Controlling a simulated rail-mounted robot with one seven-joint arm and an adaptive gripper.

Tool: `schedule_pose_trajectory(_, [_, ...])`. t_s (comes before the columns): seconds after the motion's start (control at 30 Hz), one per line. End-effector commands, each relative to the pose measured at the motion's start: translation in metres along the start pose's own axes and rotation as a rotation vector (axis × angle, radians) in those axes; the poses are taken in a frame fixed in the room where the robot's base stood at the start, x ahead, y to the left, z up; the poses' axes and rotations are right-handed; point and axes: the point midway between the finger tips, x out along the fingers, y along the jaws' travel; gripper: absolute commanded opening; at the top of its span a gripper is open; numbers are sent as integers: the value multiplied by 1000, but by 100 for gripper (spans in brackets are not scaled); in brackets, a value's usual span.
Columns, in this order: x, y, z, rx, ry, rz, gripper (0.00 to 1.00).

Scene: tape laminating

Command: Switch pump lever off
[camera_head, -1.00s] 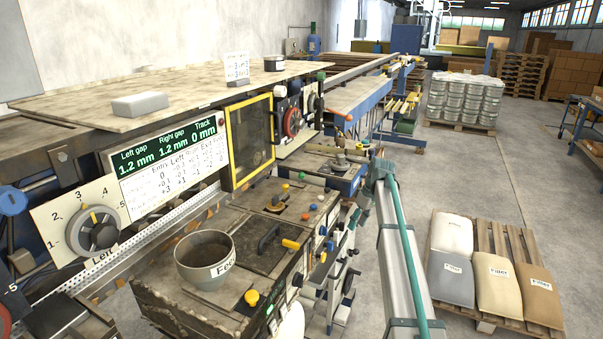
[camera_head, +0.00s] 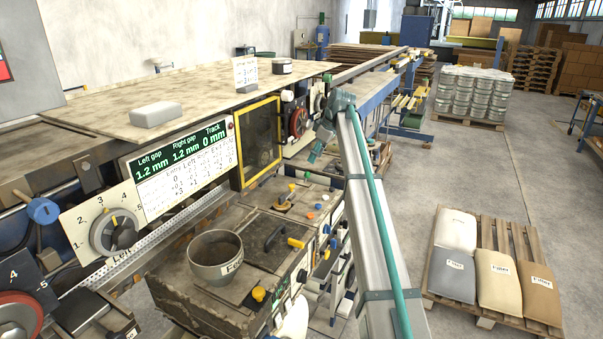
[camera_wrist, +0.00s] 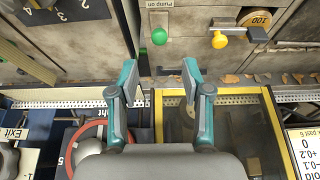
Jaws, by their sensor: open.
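In the wrist view, a small plate marked "Pump on" (camera_wrist: 159,4) shows upside down at the top. A round green knob (camera_wrist: 159,36) sits just below it in the picture. I take it as the pump lever's end; the lever's shaft and position cannot be made out. My gripper (camera_wrist: 160,78) is open and empty, its two teal fingers apart and below the green knob in the picture, not touching it. In the head view, my gripper (camera_head: 315,155) hangs over the right part of the machine, beside small colored knobs; its fingers are small there.
A yellow-knobbed lever (camera_wrist: 222,40) is right of the green knob, near a dial marked 100 (camera_wrist: 260,18). A yellow-framed window (camera_head: 262,143) and a bowl (camera_head: 215,258) stand on the machine. A pallet of sacks (camera_head: 490,322) lies right, with open floor around it.

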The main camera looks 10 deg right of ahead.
Motion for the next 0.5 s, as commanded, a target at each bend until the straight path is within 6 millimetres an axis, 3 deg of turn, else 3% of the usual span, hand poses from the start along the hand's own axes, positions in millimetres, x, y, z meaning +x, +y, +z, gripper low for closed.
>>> schedule_pose_trajectory(0.5, [80,-1,0,1,-1,-2,48])
